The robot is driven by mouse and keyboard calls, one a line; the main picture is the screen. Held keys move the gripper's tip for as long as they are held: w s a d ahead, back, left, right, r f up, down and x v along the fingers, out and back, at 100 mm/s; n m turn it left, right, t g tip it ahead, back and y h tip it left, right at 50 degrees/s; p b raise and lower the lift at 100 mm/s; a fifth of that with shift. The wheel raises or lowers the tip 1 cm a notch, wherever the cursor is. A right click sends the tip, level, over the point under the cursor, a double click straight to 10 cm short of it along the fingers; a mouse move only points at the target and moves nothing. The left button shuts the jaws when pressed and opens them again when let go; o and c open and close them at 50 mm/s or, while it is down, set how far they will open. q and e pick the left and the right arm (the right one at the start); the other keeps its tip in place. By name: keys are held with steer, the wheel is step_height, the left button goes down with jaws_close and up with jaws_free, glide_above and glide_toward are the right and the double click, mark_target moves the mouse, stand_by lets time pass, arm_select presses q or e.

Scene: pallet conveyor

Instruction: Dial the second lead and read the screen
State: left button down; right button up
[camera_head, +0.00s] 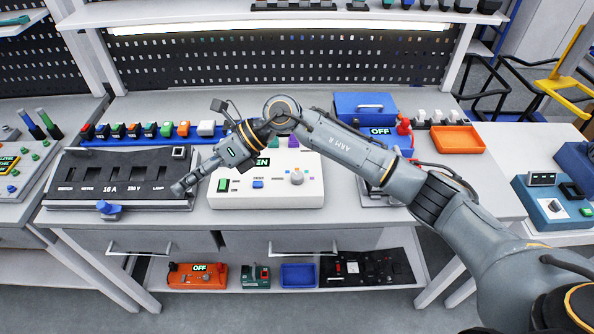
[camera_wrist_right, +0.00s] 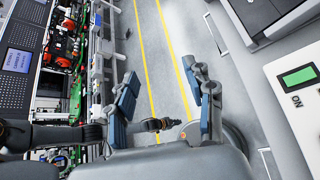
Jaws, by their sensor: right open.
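A white tester box (camera_head: 268,195) stands mid-bench in the head view, with a grey dial knob (camera_head: 296,177), a green button (camera_head: 223,185) and a blue button (camera_head: 258,184). Its green-lettered screen (camera_head: 262,162) is partly hidden by my right arm; only "EN" is legible. My right gripper (camera_head: 200,184) hangs above the gap between this box and the black panel (camera_head: 120,178). In the right wrist view the right gripper (camera_wrist_right: 164,78) is open and empty, and a white box with a green screen (camera_wrist_right: 299,76) shows at right. I cannot make out a second lead.
A row of coloured blocks (camera_head: 150,131) lines the bench behind the panel. A blue case (camera_head: 365,106) and an orange tray (camera_head: 458,139) stand at right. A blue clip-like part (camera_head: 108,207) sits at the panel's front. The lower shelf holds a blue bin (camera_head: 298,275).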

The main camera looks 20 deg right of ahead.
steer(key=w+d+f+n+h, duration=0.2)
steer(key=w+d+h, duration=0.2)
steer(key=d+h, duration=0.5)
steer(key=m+h, duration=0.1)
steer(key=h, duration=0.2)
glide_toward(297, 175)
step_height(297, 175, down, 8)
steer(key=p, duration=0.4)
steer(key=shift+s+a+r, duration=0.1)
steer(key=shift+r, duration=0.1)
steer(key=shift+f+p, duration=0.35)
steer(key=shift+f, duration=0.3)
jaws_close()
